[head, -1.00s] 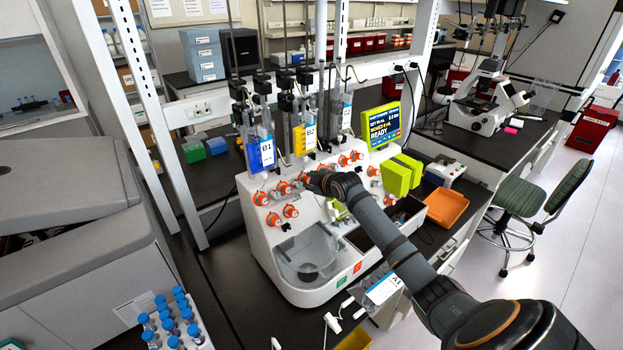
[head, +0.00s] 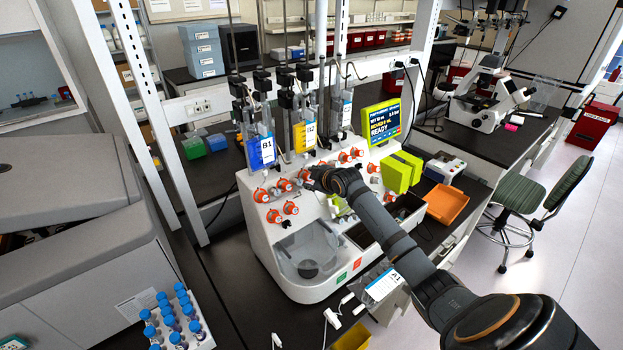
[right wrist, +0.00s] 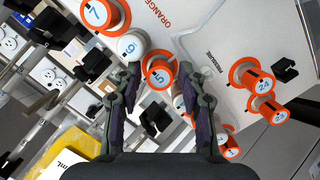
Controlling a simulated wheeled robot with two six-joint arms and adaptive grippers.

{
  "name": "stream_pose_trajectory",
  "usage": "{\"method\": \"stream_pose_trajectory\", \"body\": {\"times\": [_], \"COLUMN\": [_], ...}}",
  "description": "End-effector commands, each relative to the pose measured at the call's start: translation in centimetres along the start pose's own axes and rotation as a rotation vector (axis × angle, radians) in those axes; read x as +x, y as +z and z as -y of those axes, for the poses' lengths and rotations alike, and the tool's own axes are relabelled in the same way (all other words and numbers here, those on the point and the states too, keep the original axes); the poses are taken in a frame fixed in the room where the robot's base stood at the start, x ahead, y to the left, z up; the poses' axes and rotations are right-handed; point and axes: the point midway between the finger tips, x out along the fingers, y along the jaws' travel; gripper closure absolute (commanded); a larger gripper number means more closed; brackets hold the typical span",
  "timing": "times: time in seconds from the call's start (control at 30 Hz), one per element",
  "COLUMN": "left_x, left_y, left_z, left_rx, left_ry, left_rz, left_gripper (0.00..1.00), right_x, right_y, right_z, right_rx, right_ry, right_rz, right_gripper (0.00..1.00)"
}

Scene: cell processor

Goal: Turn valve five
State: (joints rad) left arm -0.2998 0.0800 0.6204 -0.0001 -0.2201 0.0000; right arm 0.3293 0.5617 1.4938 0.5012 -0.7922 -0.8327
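The cell processor (head: 262,215) is a white machine with orange-rimmed valves on its sloped front. Valve five (right wrist: 160,77), an orange ring with a white face marked 5, shows in the right wrist view between the fingertips. My right gripper (right wrist: 160,70) is open, one finger on each side of valve five; I cannot tell whether either touches it. In the head view my right gripper (head: 316,180) is at the valve rows and hides some valves. My left gripper is not in view.
Valve seven (right wrist: 97,13) and a white-faced valve (right wrist: 131,47) sit close to the left finger. More orange valves (right wrist: 251,73) are at the right. A display (head: 383,121) and green block (head: 402,170) stand beside the arm. Bags (head: 261,152) hang above the valves.

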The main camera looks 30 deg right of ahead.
Motion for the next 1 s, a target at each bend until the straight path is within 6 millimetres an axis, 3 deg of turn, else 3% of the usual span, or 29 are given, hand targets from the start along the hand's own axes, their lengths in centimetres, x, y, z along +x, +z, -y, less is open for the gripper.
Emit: {"method": "stream_pose_trajectory", "body": {"times": [0.37, 0.47, 0.77, 1.0], "left_x": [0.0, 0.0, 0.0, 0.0], "left_y": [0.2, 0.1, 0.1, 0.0], "left_z": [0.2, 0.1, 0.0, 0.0], "left_rx": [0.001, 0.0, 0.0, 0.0], "left_ry": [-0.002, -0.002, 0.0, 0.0], "left_rz": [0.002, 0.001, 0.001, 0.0], "left_gripper": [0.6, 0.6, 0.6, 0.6], "right_x": [-0.5, -1.9, -8.9, -11.2], "right_y": [0.1, 0.1, 0.1, 0.3], "right_z": [-0.1, -0.1, 0.1, -0.3], "right_rx": [-0.002, -0.005, -0.015, -0.008], "right_ry": [0.001, 0.003, -0.002, 0.006], "right_rz": [0.001, 0.001, 0.004, 0.006], "right_gripper": [0.52, 0.52, 0.52, 0.52]}}
